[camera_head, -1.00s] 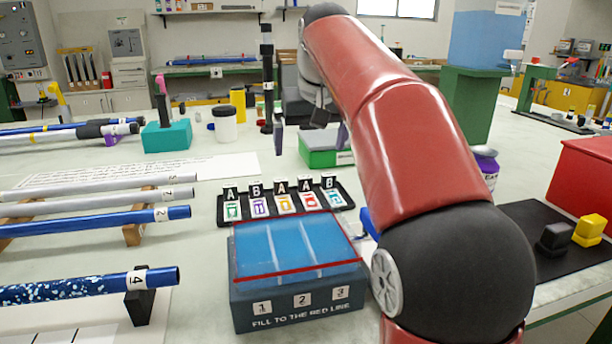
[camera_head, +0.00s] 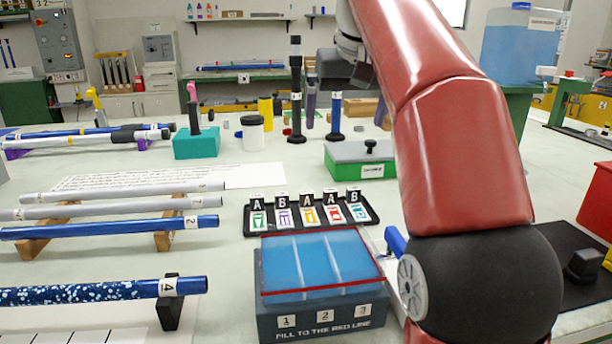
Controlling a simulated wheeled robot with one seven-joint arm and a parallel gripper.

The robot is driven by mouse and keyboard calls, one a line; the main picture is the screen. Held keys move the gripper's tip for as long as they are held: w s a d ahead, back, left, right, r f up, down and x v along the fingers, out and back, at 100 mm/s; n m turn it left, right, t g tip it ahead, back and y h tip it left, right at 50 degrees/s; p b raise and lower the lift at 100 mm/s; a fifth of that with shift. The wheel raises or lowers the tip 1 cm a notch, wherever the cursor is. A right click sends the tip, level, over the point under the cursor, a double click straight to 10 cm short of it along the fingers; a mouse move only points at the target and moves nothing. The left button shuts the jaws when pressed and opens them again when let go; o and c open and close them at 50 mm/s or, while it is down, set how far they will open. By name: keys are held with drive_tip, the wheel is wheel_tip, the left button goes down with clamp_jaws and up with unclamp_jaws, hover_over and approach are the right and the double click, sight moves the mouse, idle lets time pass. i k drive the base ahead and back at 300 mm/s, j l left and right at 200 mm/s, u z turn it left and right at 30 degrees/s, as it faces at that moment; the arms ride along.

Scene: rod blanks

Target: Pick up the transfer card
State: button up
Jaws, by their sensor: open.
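A black rack (camera_head: 312,227) stands on the table behind the blue tank. It holds several small upright white cards (camera_head: 309,215) with coloured symbols, under black tabs lettered A or B. I cannot tell which of them, if any, is the transfer card. A long white sheet with printed lines (camera_head: 160,177) lies flat further left. My gripper (camera_head: 345,108) is beyond the rack, raised over the back of the table. Its dark fingers are apart and hold nothing visible. My red arm covers part of the table on the right.
An open tank of blue liquid (camera_head: 316,320) stands in front of the rack. A green-and-grey box (camera_head: 362,160) stands behind the rack. Dark posts (camera_head: 296,90) stand near my gripper.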

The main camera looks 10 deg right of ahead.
sight(330, 203)
drive_tip(key=k, duration=1)
